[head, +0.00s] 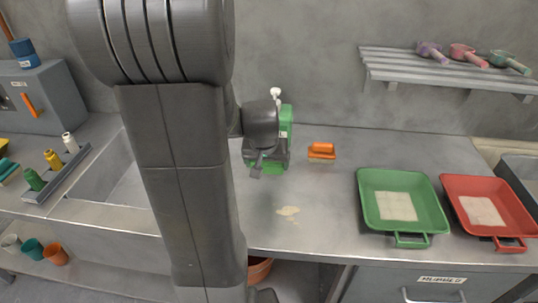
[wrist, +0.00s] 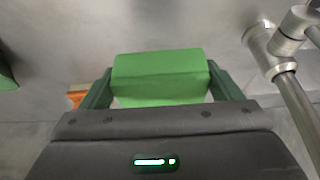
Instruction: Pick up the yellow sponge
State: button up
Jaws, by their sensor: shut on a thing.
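My gripper (wrist: 160,80) is shut on a bright green block (wrist: 158,66) with a paler lower edge, held between its two dark green fingers in the wrist view. In the head view my gripper (head: 267,152) is over the back of the worktop, with green showing around it; my arm hides much of the area to its left. I see no clearly yellow sponge. A small yellow thing (head: 3,142) is cut off at the left edge of the head view, and I cannot tell what it is.
A green tray (head: 430,222) and a red tray (head: 519,224) stand at the right. A wall shelf (head: 400,69) holds scoops. A metal tap (wrist: 285,50) is close by.

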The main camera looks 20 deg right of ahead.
jog(key=s+a+b, duration=0.1)
jog(key=s+a, duration=0.4)
jog(key=s, duration=0.5)
jog(key=shift+s, duration=0.2)
jog(key=o, duration=0.4)
jog(key=c, duration=0.3)
jog(key=shift+w, duration=0.1)
